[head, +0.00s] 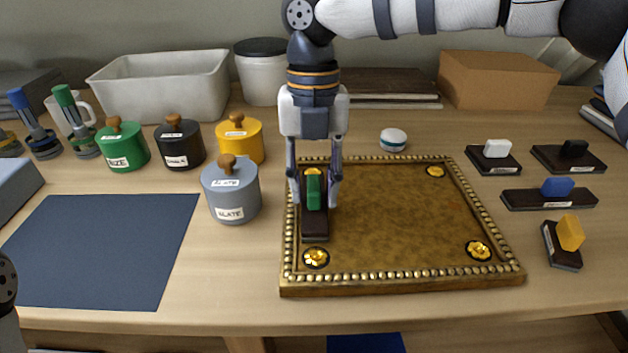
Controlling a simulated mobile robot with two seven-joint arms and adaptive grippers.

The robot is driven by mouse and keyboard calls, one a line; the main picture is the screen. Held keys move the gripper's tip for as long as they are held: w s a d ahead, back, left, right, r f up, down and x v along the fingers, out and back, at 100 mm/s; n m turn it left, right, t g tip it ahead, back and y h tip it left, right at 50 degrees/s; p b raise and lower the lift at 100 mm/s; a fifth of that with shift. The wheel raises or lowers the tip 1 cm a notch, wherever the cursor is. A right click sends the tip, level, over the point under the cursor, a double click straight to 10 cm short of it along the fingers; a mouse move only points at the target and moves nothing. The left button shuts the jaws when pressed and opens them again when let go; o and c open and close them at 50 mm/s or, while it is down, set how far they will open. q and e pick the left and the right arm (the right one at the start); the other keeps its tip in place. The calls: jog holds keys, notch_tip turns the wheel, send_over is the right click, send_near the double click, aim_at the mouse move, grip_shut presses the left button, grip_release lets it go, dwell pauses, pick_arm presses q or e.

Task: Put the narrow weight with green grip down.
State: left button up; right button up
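The narrow weight has a long dark base (315,225) and a green grip (313,190). It looks upright and level on the left side of the gilt-edged tray (400,287), between the tray's two left gold rosettes. My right gripper (315,200) points straight down over the weight. Its two fingers straddle the green grip, with a small gap visible on each side, so it looks open. The underside of the weight is hidden. My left gripper is out of view; only a bit of my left arm shows at the lower left edge.
Other weights with white (498,149), black (574,148), blue (557,187) and yellow (570,231) grips stand right of the tray. Lidded canisters, including a slate one (231,195), stand to its left. A dark blue mat (100,250) lies bare at the left front.

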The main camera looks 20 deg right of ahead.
aim_at(314, 177)
notch_tip(314, 177, up, 12)
jog(key=w, duration=0.1)
jog(key=shift+w+d, duration=0.15)
jog(key=shift+d, duration=0.05)
dwell(0.5)
